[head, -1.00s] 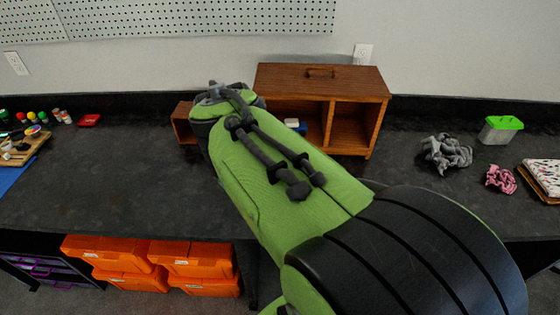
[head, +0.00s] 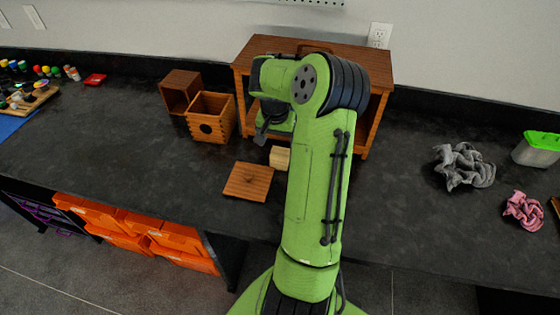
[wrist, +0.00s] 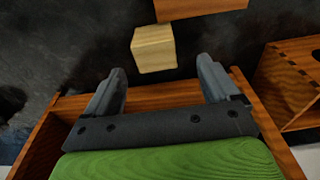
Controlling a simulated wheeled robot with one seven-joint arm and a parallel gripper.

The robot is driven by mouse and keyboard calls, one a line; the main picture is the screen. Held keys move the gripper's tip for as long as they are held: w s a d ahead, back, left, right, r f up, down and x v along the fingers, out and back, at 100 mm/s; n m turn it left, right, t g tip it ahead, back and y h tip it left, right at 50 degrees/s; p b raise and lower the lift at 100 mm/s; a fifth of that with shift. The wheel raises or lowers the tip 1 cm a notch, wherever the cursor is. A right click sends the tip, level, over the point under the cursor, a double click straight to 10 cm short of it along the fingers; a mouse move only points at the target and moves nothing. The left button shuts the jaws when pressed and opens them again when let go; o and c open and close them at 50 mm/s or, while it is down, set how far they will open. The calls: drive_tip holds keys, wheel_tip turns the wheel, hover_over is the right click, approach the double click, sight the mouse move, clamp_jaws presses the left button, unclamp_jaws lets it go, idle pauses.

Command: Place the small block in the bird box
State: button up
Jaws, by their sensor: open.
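The small block (head: 280,157), pale wood, lies on the dark counter in front of the cabinet. In the wrist view the small block (wrist: 153,48) is just beyond the fingertips, roughly between their lines. The bird box (head: 209,120), an open-topped wooden box with a round hole in its front, stands to the left; part of it shows at the right of the wrist view (wrist: 288,88). My gripper (head: 266,128) is by the cabinet's front, partly hidden by my arm. In the wrist view my gripper (wrist: 160,80) is open and empty.
A flat square wooden board (head: 248,182) lies beside the block. A small wooden box (head: 181,90) stands behind the bird box. The wooden cabinet (head: 280,44) is close around my gripper. Grey cloth (head: 464,165) and pink cloth (head: 523,211) lie right. The left counter is mostly clear.

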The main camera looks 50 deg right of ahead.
sight(280, 152)
drive_tip(key=f, duration=0.1)
drive_tip(key=f+b, duration=0.1)
drive_tip(key=f, duration=0.3)
drive_tip(key=shift+s+d+f+b, duration=0.2)
drive_tip(key=shift+d+f+b, duration=0.05)
drive_tip(key=shift+d+b, duration=0.1)
drive_tip(key=shift+w+d+f, duration=0.1)
drive_tip(key=shift+d+f, duration=0.05)
drive_tip(key=shift+f, duration=0.25)
drive_tip(key=shift+r, duration=0.1)
drive_tip(key=shift+c, duration=0.3)
